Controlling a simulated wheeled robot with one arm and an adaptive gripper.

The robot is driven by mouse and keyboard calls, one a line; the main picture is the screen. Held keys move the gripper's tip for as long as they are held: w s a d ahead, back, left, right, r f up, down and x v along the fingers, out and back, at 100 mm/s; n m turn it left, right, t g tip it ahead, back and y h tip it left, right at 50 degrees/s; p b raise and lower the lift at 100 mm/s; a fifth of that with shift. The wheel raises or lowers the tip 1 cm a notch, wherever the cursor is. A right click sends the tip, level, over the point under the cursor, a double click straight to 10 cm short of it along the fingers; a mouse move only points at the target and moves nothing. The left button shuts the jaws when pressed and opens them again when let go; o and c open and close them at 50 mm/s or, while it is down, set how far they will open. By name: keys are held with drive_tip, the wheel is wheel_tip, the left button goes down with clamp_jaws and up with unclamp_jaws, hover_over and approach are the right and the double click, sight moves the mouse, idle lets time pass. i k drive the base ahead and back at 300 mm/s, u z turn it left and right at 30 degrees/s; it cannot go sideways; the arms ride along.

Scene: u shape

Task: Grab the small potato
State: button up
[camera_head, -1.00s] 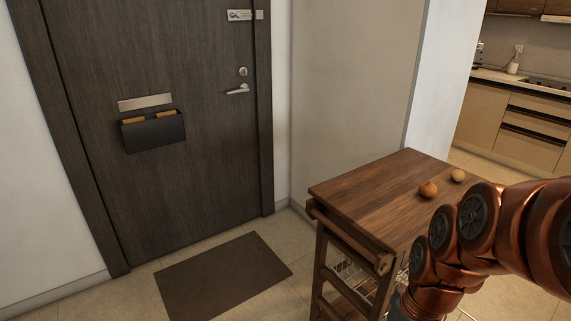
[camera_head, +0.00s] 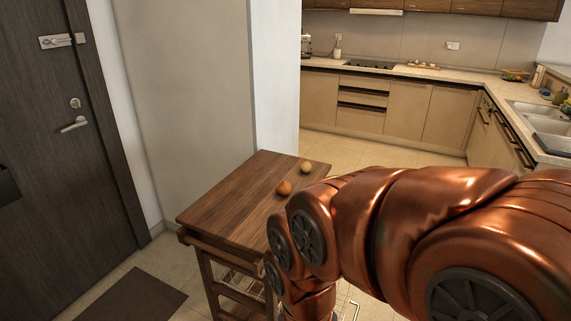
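Two small round items lie on the wooden top of a cart (camera_head: 226,205). One is an orange-brown, onion-like item (camera_head: 284,187). The other is a paler, yellowish item (camera_head: 306,167), farther back and to the right, which looks like the small potato. The two lie a little apart, near the cart top's right side. My copper-coloured arm fills the lower right and covers the cart's right front part. My gripper does not show in this view.
A dark door (camera_head: 50,140) and a floor mat (camera_head: 131,297) are at the left. A wall (camera_head: 195,90) stands behind the cart. Kitchen counters (camera_head: 400,75) with a sink (camera_head: 545,115) lie beyond at the right. Tiled floor between cart and counters is clear.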

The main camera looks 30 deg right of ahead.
sight(306, 167)
drive_tip(key=u, duration=3.4)
drive_tip(key=k, duration=2.25)
drive_tip(key=z, duration=2.2)
drive_tip(key=i, duration=0.45)
drive_tip(key=u, duration=0.1)
